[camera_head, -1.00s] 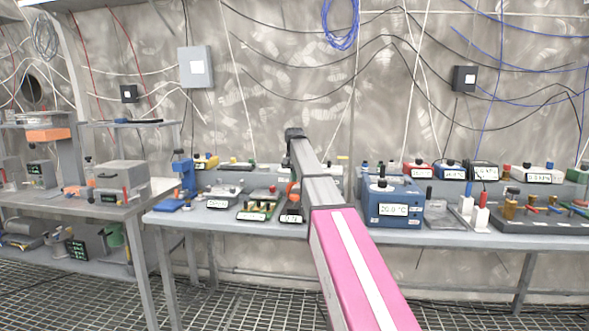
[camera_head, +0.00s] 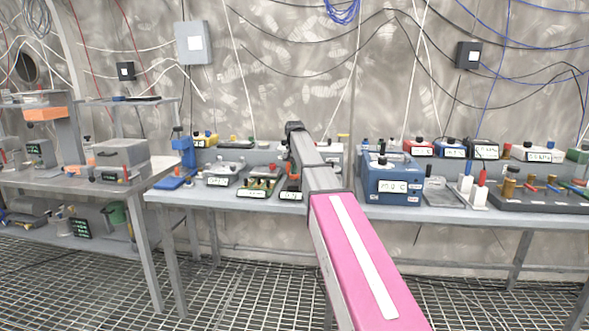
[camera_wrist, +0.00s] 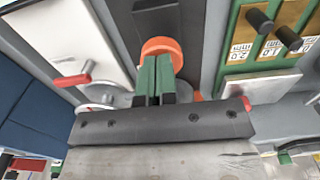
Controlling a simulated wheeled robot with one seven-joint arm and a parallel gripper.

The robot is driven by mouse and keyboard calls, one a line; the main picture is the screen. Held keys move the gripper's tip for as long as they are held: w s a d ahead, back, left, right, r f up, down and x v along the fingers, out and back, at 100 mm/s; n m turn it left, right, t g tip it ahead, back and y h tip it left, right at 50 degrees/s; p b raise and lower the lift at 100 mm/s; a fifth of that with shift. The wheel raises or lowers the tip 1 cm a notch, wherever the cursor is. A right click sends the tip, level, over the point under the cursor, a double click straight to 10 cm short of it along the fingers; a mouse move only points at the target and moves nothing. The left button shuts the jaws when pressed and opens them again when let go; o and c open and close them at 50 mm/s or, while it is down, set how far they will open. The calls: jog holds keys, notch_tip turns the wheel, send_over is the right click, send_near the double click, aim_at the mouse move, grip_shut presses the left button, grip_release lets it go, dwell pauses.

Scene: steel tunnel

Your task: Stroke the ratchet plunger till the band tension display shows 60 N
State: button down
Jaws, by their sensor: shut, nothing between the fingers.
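My gripper (camera_wrist: 156,72) is shut and empty, its green-faced fingers pressed together. In the wrist view an orange round knob (camera_wrist: 163,47) on a dark grey device shows just beyond the fingertips; it looks like the ratchet plunger. I cannot tell whether the fingers touch it. In the head view, a dark device with a small lit display (camera_head: 291,196) stands near the bench's front edge, partly behind my arm. It looks like the band tension unit, but its digits are too small to read. A bit of orange (camera_head: 294,174) shows above it.
To the left on the bench (camera_head: 400,212) is a device with green trim and lit labels (camera_head: 258,189). A blue box reading about 20.0 °C (camera_head: 392,186) stands to the right. In the wrist view, a red-handled lever (camera_wrist: 70,79) on a white device is close at left.

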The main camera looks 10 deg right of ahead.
jog(key=shift+f, duration=1.05)
jog(key=shift+r, duration=0.5)
notch_tip(320, 180, up, 13)
jog(key=shift+r, duration=0.2)
jog(key=shift+s, duration=0.2)
dwell(0.9)
